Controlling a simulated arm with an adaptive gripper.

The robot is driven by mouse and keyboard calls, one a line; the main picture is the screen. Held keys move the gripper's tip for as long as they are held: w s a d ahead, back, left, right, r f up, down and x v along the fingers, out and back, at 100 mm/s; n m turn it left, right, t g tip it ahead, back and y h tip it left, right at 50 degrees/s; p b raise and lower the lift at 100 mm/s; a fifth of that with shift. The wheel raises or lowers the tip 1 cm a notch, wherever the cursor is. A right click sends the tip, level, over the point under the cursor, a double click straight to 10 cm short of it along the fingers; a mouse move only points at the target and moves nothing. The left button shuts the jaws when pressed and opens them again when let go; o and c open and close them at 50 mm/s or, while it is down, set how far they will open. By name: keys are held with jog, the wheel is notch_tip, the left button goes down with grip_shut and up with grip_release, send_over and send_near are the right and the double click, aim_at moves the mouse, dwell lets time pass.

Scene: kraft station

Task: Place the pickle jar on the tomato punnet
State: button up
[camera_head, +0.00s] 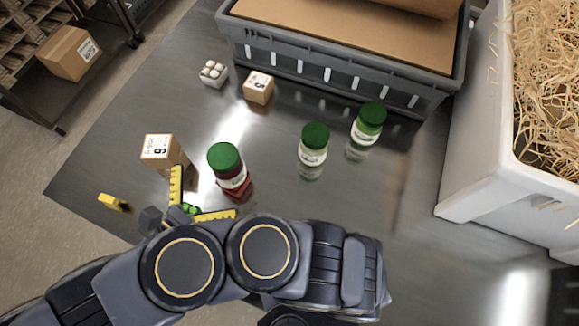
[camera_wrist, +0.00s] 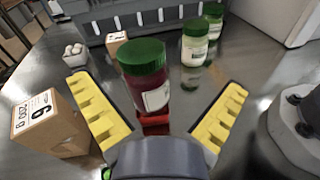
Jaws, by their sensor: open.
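A jar with red contents, a green lid and a white label (camera_head: 228,172) stands upright on the steel table. In the wrist view this red jar (camera_wrist: 147,80) is between and just beyond my fingertips. Two paler greenish jars with green lids, one nearer (camera_head: 313,155) and one farther (camera_head: 366,130), stand to its right. The label names are too small to read, so I cannot tell which is the pickle jar. My gripper (camera_head: 206,190) is open and empty, its yellow fingers spread. Red shows at the red jar's foot; I cannot tell whether it is a reflection or a tomato punnet.
A cardboard box (camera_head: 163,152) stands close left of my gripper. A smaller box (camera_head: 258,87) and a white punnet of white round items (camera_head: 213,73) are behind. A grey crate (camera_head: 440,92) lines the back; a white bin (camera_head: 470,190) stands right. A yellow item (camera_head: 112,202) lies left.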

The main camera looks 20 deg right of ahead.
jog(key=d+r+m+g+y, duration=0.3)
jog(key=d+r+m+g, duration=0.8)
jog(key=d+m+g, duration=0.15)
jog(key=s+d+r+m+t+y, duration=0.1)
jog(key=s+d+r+m+y, duration=0.1)
jog(key=s+r+m+y, duration=0.4)
jog(key=s+m+y, duration=0.4)
jog(key=s+y, duration=0.1)
jog(key=shift+t+y, duration=0.3)
jog(key=shift+t, duration=0.05)
